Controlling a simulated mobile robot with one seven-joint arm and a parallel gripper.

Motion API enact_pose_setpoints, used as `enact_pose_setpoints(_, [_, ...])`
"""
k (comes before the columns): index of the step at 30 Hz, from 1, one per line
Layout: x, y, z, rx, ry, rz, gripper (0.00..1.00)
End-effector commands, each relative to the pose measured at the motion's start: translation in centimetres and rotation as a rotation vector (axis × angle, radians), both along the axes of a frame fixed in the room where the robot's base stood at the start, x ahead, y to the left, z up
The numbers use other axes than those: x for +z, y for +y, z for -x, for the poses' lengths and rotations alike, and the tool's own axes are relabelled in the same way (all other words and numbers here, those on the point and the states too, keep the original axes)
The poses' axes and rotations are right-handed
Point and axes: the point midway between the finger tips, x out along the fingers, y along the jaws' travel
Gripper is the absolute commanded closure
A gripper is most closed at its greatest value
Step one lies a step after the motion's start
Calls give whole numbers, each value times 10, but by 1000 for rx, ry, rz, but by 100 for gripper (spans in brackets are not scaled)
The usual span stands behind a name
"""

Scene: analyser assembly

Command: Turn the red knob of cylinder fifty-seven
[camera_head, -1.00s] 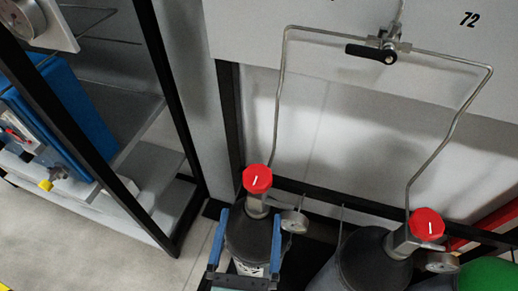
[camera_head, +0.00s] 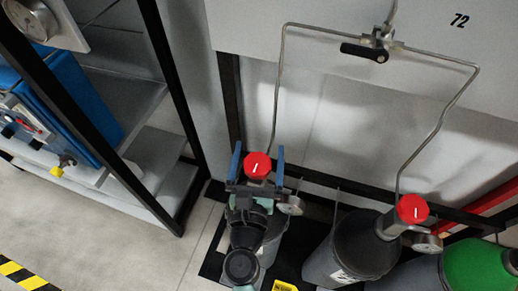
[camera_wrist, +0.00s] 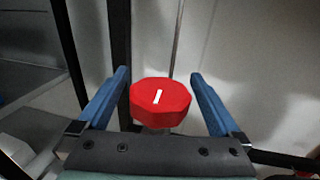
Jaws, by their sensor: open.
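A red knob (camera_head: 257,165) with a white mark tops the left cylinder (camera_head: 275,238); it also shows in the wrist view (camera_wrist: 160,102). My gripper (camera_head: 259,149) is open, with one blue finger on each side of this knob. In the wrist view my gripper (camera_wrist: 159,73) shows a gap between the knob and each finger. My wrist hides much of the left cylinder. A second red knob (camera_head: 412,208) tops the dark cylinder (camera_head: 352,250) to the right. I cannot read the number fifty-seven on either cylinder.
A gauge (camera_head: 290,205) sits close to the right of my gripper. Thin pipes rise from both cylinders to a black-handled valve (camera_head: 365,51) on the wall panel marked 72. A black-framed rack (camera_head: 165,120) stands left. A green cylinder (camera_head: 470,268) is at far right.

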Motion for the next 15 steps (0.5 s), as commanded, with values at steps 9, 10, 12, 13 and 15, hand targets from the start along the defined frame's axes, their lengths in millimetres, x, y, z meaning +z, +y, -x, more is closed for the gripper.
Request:
enact_pose_setpoints(9, [0, 0, -4, 0, 1, 0, 0])
enact_pose_setpoints(10, [0, 0, -4, 0, 1, 0, 0])
enact_pose_setpoints(12, [0, 0, -4, 0, 1, 0, 9])
enact_pose_setpoints(13, [0, 0, -4, 0, 0, 0, 14])
enact_pose_setpoints(15, [0, 0, -4, 0, 0, 0, 27])
